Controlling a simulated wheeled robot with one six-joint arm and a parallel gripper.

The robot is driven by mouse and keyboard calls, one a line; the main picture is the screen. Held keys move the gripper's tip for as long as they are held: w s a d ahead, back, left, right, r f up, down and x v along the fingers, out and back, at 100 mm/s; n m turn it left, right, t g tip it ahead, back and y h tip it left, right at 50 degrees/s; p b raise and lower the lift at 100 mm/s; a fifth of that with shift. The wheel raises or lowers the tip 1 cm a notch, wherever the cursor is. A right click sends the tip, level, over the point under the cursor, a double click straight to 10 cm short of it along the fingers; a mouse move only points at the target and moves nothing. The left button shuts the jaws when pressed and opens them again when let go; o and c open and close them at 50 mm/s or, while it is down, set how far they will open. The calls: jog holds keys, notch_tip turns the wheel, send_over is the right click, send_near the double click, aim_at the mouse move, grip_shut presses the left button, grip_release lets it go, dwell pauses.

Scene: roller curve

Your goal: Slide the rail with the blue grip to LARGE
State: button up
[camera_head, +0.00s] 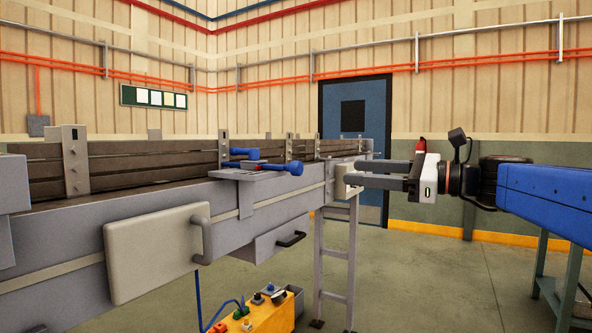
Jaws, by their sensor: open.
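A blue grip (293,168) with a rounded end sticks out over a small grey plate (243,174) on the near side of the grey conveyor. A second blue piece (243,154) shows just behind it to the left; I cannot tell whether both are one part. Dark brown rails (150,165) run along the conveyor top. No LARGE marking is readable. My gripper (351,178) is open and points left, at about the grip's height and to its right.
The conveyor's side (250,205) carries a pale panel (155,250) and a drawer-like box (268,240), both with handles. A yellow control box (255,312) stands below. A ladder-like leg (335,260) supports the right end.

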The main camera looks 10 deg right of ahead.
aim_at(301, 169)
jog(key=x, duration=1.6)
jog(key=shift+w+a, duration=0.1)
jog(key=shift+a, duration=0.05)
